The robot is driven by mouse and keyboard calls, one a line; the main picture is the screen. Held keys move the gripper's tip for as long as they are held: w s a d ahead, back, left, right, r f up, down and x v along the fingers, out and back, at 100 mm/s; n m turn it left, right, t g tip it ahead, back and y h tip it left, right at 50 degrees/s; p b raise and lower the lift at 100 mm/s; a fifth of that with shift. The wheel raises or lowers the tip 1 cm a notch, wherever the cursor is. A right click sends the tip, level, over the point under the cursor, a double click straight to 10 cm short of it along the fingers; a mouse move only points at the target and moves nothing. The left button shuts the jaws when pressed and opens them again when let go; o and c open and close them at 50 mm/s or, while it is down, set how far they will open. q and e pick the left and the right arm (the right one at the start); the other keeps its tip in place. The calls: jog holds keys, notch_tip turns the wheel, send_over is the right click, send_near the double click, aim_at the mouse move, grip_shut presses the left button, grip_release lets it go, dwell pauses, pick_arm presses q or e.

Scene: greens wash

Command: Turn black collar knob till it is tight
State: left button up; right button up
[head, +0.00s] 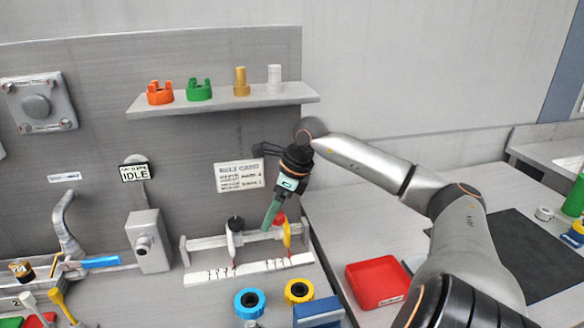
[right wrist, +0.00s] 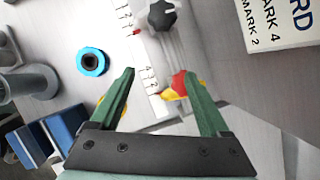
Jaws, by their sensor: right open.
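The black collar knob (head: 236,223) sits on top of a white collar on a rail (head: 208,241) fixed to the bench. In the right wrist view the black knob (right wrist: 162,16) is a dark lobed knob at the top, ahead of the fingertips and apart from them. A red knob (head: 280,218) on a yellow collar (head: 287,235) stands to its right. My left gripper is out of view.
A white scale strip (head: 250,268) lies before the rail. Blue (head: 249,303) and yellow (head: 298,290) rings stand in front. A shelf (head: 220,102) with small parts hangs above. A grey box (head: 148,241) is left; a red tray (head: 377,281) is right.

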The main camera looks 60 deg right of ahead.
jog(key=shift+s+d+r+b, duration=0.1)
jog(key=shift+s+d+b, duration=0.2)
jog(key=shift+s+b, duration=0.35)
jog(key=shift+s+d+f+b, duration=0.1)
jog(key=shift+s+d+b, duration=0.2)
jog(key=shift+s+b, duration=0.4)
jog(key=shift+s+d+r+b, duration=0.1)
jog(key=shift+s+d+b, duration=0.2)
jog(key=shift+s+b, duration=0.35)
jog(key=shift+s, duration=0.1)
